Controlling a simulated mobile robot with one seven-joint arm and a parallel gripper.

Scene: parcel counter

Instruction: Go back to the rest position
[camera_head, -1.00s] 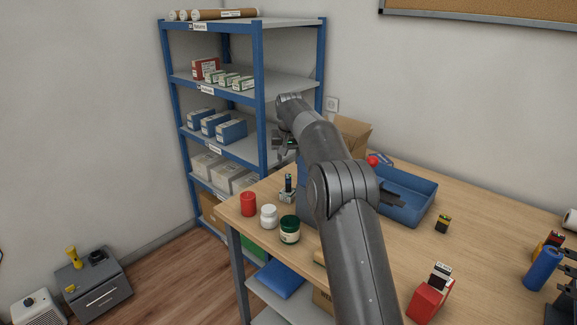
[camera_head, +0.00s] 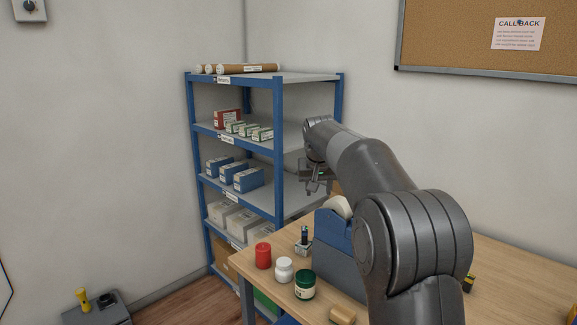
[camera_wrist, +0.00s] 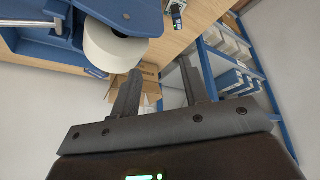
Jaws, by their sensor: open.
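My gripper (camera_head: 318,186) is at the end of my raised arm, above the table's far edge and in front of the blue shelf rack (camera_head: 279,150). Its two fingers (camera_wrist: 160,92) are spread apart in the wrist view, with nothing between them. Behind the fingers, the wrist view shows a cardboard box (camera_wrist: 146,82) and the shelves. My arm hides much of the table in the head view.
A blue tape dispenser (camera_head: 338,255) with a white roll (camera_wrist: 112,50) stands on the table (camera_head: 500,262) below my gripper. A red jar (camera_head: 263,255), a white jar (camera_head: 284,269) and a green jar (camera_head: 305,285) stand near the table's left edge.

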